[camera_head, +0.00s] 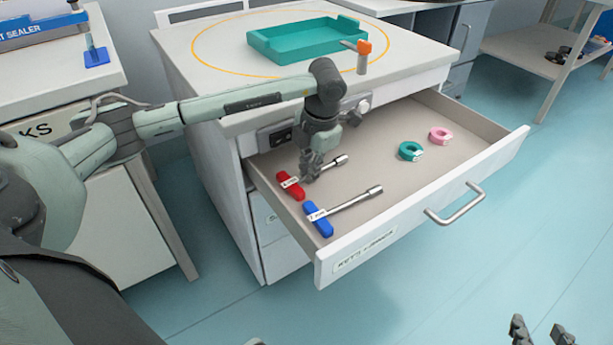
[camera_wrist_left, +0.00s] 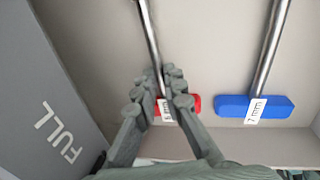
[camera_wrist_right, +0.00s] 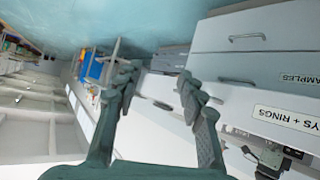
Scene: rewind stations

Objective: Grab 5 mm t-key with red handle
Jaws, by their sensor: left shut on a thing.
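The red-handled t-key (camera_head: 290,185) lies in the open drawer at its left side, its metal shaft pointing to the back right. In the left wrist view its red handle (camera_wrist_left: 193,103) carries a label that is partly covered by a finger. My left gripper (camera_head: 309,178) is down in the drawer, shut on the t-key at the shaft close to the handle; its fingers also show in the left wrist view (camera_wrist_left: 160,95). My right gripper (camera_head: 540,330) is open and empty, away from the drawer; it also shows in the right wrist view (camera_wrist_right: 158,85).
A blue-handled t-key (camera_head: 318,219) labelled 7 mm lies beside the red one, nearer the drawer front. A teal ring (camera_head: 410,151) and a pink ring (camera_head: 440,135) lie at the drawer's right. A teal tray (camera_head: 300,41) stands on the top, near an orange-topped post (camera_head: 363,58).

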